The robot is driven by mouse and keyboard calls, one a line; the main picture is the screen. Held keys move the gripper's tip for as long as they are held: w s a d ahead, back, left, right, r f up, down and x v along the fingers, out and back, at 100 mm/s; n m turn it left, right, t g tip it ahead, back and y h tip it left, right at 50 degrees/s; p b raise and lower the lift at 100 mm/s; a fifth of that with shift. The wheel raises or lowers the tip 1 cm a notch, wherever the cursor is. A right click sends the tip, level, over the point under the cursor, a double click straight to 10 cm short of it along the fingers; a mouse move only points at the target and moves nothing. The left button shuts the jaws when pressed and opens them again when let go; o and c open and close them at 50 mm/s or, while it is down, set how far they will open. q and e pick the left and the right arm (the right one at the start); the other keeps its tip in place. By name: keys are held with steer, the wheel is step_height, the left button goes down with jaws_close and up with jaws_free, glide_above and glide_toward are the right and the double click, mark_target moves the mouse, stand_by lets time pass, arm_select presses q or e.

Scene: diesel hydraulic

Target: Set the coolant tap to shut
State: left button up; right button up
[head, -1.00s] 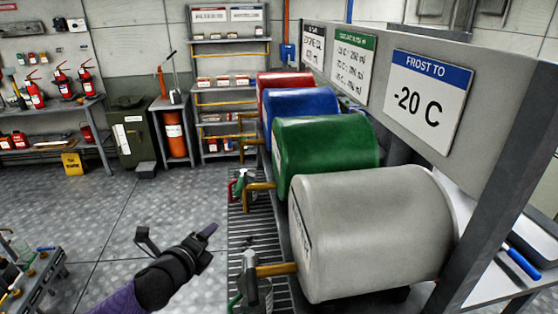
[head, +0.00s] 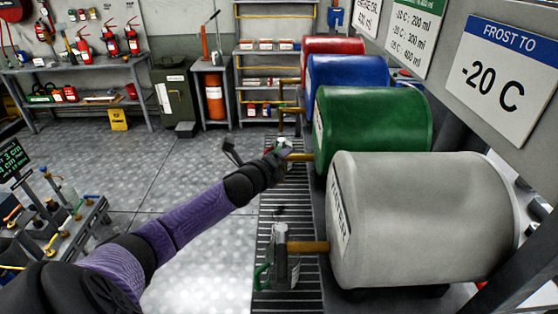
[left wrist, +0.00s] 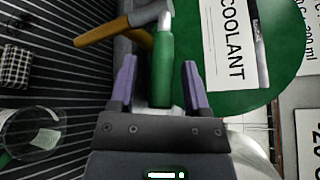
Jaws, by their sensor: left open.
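The green coolant drum (head: 375,130) lies on its side in the row of drums. Its face, with the COOLANT label, shows in the left wrist view (left wrist: 245,90). The coolant tap (left wrist: 150,14) is grey metal on a brass-coloured pipe, with a green lever handle (left wrist: 162,70). My left gripper (left wrist: 158,82) is open, with one purple finger on each side of the green handle and a gap on both sides. In the head view the left gripper (head: 280,152) is at the coolant tap and mostly hides it. My right gripper is not in view.
The grey drum (head: 420,215) and its tap (head: 281,245) stand nearer, right of my left arm. Blue (head: 345,85) and red drums (head: 335,47) lie beyond. A slotted grate (head: 285,210) runs below the taps. A bench with small valves (head: 50,215) is at left; floor between is clear.

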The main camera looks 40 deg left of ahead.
arm_select(q)
jaws_close()
stand_by(0.5)
stand_by(0.7)
